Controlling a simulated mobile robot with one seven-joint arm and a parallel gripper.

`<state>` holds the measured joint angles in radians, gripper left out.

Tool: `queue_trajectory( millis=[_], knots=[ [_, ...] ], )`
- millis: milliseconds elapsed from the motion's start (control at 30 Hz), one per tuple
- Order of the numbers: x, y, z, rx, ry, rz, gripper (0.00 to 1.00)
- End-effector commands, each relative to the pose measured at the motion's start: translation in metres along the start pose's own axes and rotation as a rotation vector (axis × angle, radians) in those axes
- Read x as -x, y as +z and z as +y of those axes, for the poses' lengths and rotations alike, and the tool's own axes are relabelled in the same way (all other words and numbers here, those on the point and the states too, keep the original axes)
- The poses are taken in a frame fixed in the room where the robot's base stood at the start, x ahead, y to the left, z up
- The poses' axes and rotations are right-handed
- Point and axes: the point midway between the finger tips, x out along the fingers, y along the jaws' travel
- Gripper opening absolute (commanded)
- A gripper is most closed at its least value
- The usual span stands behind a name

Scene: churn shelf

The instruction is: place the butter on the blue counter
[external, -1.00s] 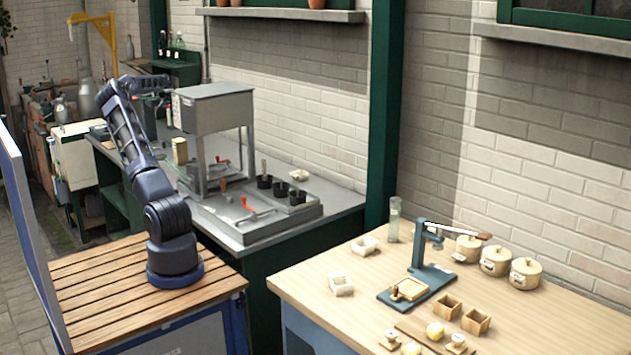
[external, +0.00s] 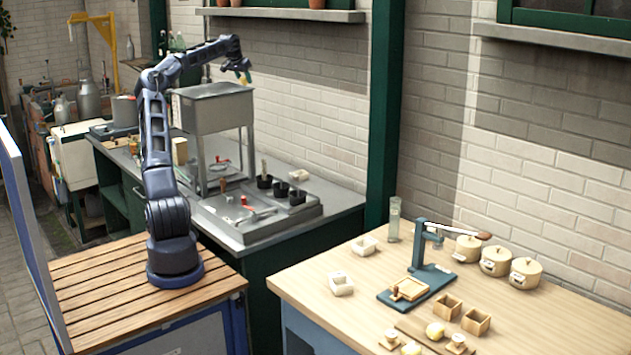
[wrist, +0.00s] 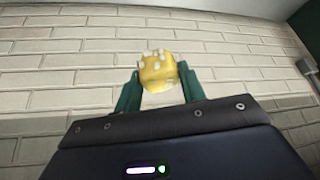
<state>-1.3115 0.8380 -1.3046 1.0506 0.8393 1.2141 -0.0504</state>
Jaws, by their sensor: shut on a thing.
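My gripper (external: 244,76) is raised high, above and right of the grey hopper, near the brick wall. In the wrist view my gripper (wrist: 160,90) has its two green fingers on either side of the butter (wrist: 158,70), a yellow lump with pale specks, held clear of any surface. In the external view the butter is too small to make out well. The counter with a pale wooden top (external: 315,283) and a blue-grey front (external: 305,335) stands at the lower right, far below and right of my gripper.
A grey hopper on legs (external: 213,108) stands on the grey-topped green counter (external: 345,203). The pale top holds a blue press (external: 420,275), lidded pots (external: 495,262), white dishes (external: 341,284) and small wooden boxes. Its front left is clear. A green post (external: 383,120) rises between the counters.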

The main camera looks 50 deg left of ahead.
Motion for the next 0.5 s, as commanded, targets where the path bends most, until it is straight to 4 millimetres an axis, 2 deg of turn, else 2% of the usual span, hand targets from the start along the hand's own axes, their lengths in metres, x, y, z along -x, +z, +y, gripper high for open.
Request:
queue_trajectory(
  millis=[33, 167, 367, 500],
  knots=[
    [0.004, -0.007, 0.018, -0.011, 0.007, 0.003, 0.14],
    [0.002, -0.015, 0.059, -0.044, 0.025, -0.001, 0.14],
    [-0.03, -0.008, 0.124, -0.13, 0.072, -0.002, 0.14],
    [-0.059, 0.006, 0.179, -0.204, 0.114, -0.004, 0.14]
  ],
)
